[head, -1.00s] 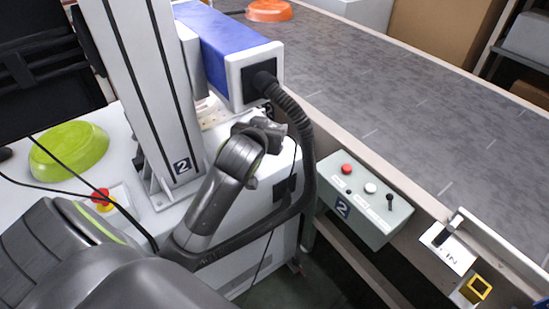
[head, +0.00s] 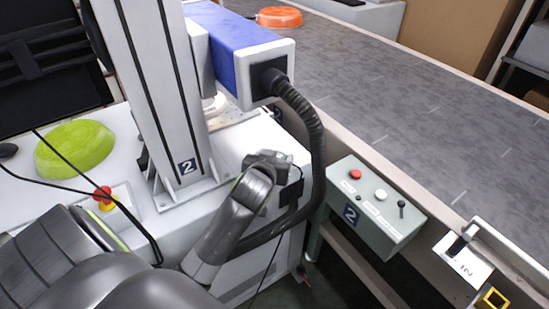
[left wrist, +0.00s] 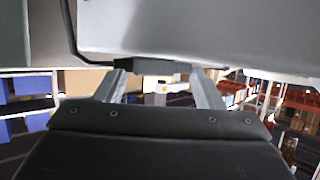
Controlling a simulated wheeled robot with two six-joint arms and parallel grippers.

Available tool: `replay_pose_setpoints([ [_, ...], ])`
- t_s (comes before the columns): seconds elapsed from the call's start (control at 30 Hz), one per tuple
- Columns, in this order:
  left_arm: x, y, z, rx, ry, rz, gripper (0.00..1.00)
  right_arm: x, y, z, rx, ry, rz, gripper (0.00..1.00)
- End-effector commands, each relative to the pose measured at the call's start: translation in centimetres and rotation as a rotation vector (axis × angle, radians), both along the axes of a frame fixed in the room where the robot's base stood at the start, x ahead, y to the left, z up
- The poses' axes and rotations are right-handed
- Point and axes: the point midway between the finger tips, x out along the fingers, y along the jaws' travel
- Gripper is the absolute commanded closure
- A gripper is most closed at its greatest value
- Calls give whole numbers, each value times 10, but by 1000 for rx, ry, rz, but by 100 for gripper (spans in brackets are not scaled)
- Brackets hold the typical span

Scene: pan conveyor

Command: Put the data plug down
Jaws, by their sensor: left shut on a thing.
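My left gripper (head: 272,163) is in front of the near side of the white machine cabinet, below the blue and white laser head. In the left wrist view, its two grey fingers (left wrist: 162,88) are shut on a dark block, which looks like the data plug (left wrist: 150,66). A black cable (left wrist: 68,30) runs from the block up to the left. The plug is hard to make out in the head view. A black box (head: 291,192) shows on the cabinet side beside the gripper, with a thin cable below it. My right gripper is not in view.
A thick black hose (head: 318,150) curves down right of the gripper. A grey control box (head: 375,205) and the conveyor (head: 400,110) lie to the right. A green pan (head: 75,150) and a red-yellow button (head: 103,198) are on the white bench (head: 130,215).

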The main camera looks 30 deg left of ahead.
Motion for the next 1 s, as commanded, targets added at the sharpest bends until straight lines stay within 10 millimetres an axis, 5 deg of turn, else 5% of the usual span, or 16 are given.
replay_pose_setpoints([
  [0.13, 0, 0, -3, 0, 0, 0, 61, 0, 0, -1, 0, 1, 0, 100],
  [0.17, 0, 0, -2, 0, 0, 0, 34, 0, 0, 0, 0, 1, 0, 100],
  [0.3, 0, 0, -2, 0, 0, 0, 16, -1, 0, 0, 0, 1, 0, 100],
  [0.67, -2, -1, 2, 0, 0, 0, 16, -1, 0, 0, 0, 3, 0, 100],
  [1.0, -50, -17, 23, -4, -1, 1, 16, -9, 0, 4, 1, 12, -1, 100],
])
